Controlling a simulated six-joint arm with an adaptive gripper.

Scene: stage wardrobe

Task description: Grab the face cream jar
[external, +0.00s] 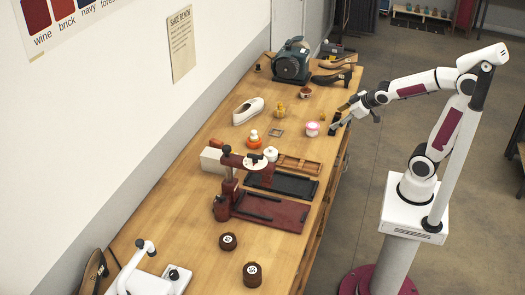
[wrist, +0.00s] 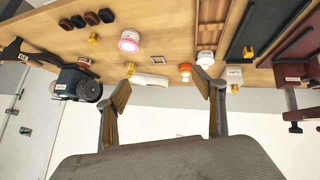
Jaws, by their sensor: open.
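The likely face cream jar (external: 312,129) is a small round white jar with a pink top. It stands on the wooden bench near its right edge, and also shows at the upper left of the wrist view (wrist: 130,41). My gripper (external: 358,112) is open and empty, just right of the jar and above the bench edge.
A square frame (external: 276,132), a yellow item (external: 280,111) and an orange-based item (external: 254,140) stand left of the jar. A wooden tray (external: 314,168), a white round jar (external: 271,153) and a dark red press (external: 229,187) are nearer. A green motor (external: 292,62) stands at the far end.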

